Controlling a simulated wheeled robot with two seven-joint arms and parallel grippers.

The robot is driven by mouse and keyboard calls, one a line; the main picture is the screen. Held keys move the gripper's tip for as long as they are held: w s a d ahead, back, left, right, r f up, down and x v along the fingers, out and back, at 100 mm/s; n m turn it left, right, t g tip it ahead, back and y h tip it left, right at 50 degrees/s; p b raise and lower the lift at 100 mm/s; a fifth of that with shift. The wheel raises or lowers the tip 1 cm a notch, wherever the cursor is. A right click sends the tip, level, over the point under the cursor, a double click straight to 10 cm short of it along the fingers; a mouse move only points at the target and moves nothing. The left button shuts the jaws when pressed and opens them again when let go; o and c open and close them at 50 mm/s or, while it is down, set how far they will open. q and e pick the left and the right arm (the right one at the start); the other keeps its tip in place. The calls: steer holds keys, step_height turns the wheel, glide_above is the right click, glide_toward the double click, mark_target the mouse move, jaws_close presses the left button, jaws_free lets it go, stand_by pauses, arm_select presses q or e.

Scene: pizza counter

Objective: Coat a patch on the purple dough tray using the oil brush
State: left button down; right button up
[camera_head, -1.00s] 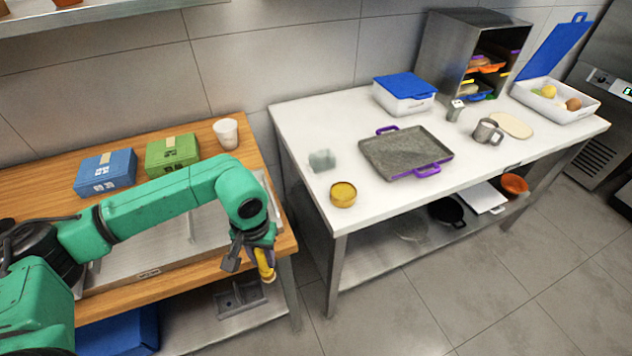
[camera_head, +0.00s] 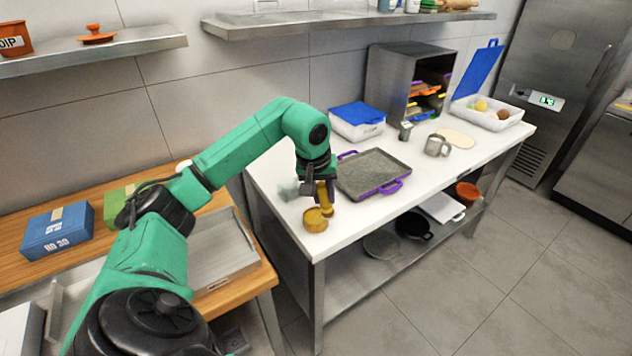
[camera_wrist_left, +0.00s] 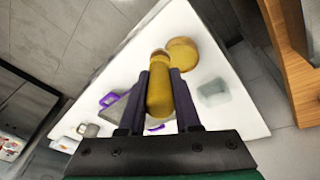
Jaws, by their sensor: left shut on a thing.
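The dough tray (camera_head: 377,169), grey with purple handles, lies on the white counter; its purple handles also show in the left wrist view (camera_wrist_left: 109,98). My left gripper (camera_head: 318,190) is shut on the yellow oil brush (camera_head: 324,194), which points down. In the left wrist view the brush (camera_wrist_left: 160,92) sits between the two dark fingers. A round yellow oil bowl (camera_head: 315,221) stands on the counter just below the brush in the head view, left of the tray; it also shows in the left wrist view (camera_wrist_left: 183,53). I cannot tell whether brush and bowl touch. My right gripper is out of view.
A translucent small block (camera_head: 289,191) stands left of the gripper. A wooden table with a blue box (camera_head: 57,231) is at left.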

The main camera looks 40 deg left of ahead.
arm_select(q)
steer(key=a+r+n, duration=0.1)
steer(key=a+r, duration=0.1)
steer(key=a, duration=0.2)
steer(key=shift+t+y, duration=0.3)
step_height(320, 180, down, 5)
steer(key=b, duration=0.6)
steer(key=shift+w+a+f, duration=0.1)
steer(key=shift+a, duration=0.05)
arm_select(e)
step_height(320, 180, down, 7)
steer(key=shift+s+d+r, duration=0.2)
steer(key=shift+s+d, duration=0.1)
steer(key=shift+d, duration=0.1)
arm_select(q)
steer(key=shift+f+b, duration=0.5)
steer(key=shift+f, duration=0.15)
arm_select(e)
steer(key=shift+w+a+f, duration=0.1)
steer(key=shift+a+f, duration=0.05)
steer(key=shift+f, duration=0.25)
arm_select(q)
steer(key=shift+f, duration=0.1)
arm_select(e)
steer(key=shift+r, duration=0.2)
arm_select(q)
step_height(320, 180, up, 7)
steer(key=p, duration=0.7)
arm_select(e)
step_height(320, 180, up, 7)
